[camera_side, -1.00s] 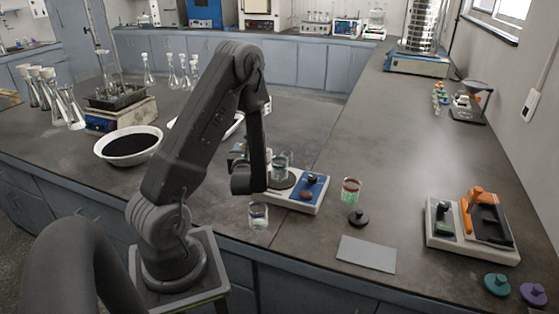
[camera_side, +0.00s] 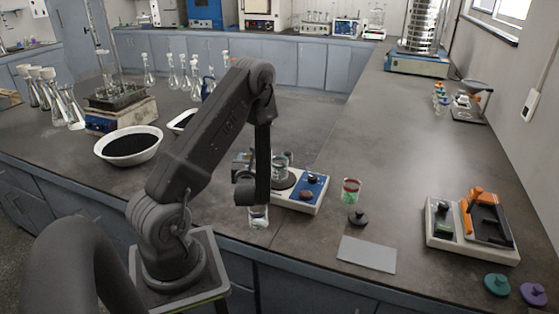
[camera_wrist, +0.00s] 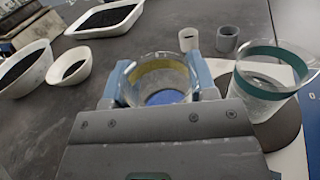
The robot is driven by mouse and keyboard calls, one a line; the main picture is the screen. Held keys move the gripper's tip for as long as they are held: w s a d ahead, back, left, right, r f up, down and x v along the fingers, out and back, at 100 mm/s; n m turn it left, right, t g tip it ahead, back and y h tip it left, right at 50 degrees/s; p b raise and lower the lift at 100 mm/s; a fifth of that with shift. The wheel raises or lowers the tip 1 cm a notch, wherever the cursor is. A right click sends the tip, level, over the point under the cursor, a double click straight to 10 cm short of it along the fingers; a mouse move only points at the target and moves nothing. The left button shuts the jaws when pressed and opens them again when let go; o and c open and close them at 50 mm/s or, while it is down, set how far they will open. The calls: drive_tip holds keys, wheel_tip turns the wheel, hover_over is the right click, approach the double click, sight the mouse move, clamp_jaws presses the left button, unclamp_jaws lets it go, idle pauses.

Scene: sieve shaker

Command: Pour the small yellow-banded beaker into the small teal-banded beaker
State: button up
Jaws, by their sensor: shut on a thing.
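My gripper (camera_wrist: 162,88) is shut on the yellow-banded beaker (camera_wrist: 163,72), its pale blue fingers on either side of the glass. Something blue shows in the bottom of this beaker. In the side view my arm hides most of the gripper and the held beaker. The teal-banded beaker (camera_wrist: 262,90) stands upright on the dark round plate of a stirrer, just right of the gripper and apart from the held beaker. It also shows in the side view (camera_side: 280,163), right of my wrist. The held beaker looks about upright; no stream is visible.
The stirrer (camera_side: 312,199) has a blue panel with knobs. A clear beaker (camera_side: 258,218) stands near the front edge below my wrist. A red-banded beaker (camera_side: 351,191) with green contents stands right of the stirrer. White bowls (camera_side: 127,160) of black grains lie left.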

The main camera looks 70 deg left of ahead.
drive_tip(key=shift+w+d+r+m, duration=0.1)
drive_tip(key=shift+w+d+m, duration=0.05)
drive_tip(key=shift+w+m, duration=0.3)
drive_tip(key=shift+w+r+m, duration=0.15)
drive_tip(key=shift+r+m, duration=0.1)
drive_tip(key=w+d+r+m+g, duration=0.1)
drive_tip(key=w+r+m, duration=0.3)
drive_tip(key=r+m, duration=0.1)
drive_tip(key=shift+r+m+h, duration=0.3)
drive_tip(key=shift+r+m, duration=0.1)
drive_tip(key=shift+w+d+r+m, duration=0.1)
drive_tip(key=shift+w+d+m, duration=0.1)
drive_tip(key=shift+m, duration=0.2)
drive_tip(key=shift+w+r+m, duration=0.1)
drive_tip(key=shift+r+m, duration=0.15)
drive_tip(key=shift+m, duration=0.45)
drive_tip(key=shift+f+m+g, duration=0.3)
drive_tip(key=shift+f+m, duration=0.2)
drive_tip(key=shift+m, duration=0.3)
idle(0.7)
drive_tip(key=shift+w+r+m+g, duration=0.15)
drive_tip(key=shift+m, duration=0.45)
drive_tip(key=shift+w+r+m+g, duration=0.15)
drive_tip(key=shift+m, duration=0.45)
idle(2.6)
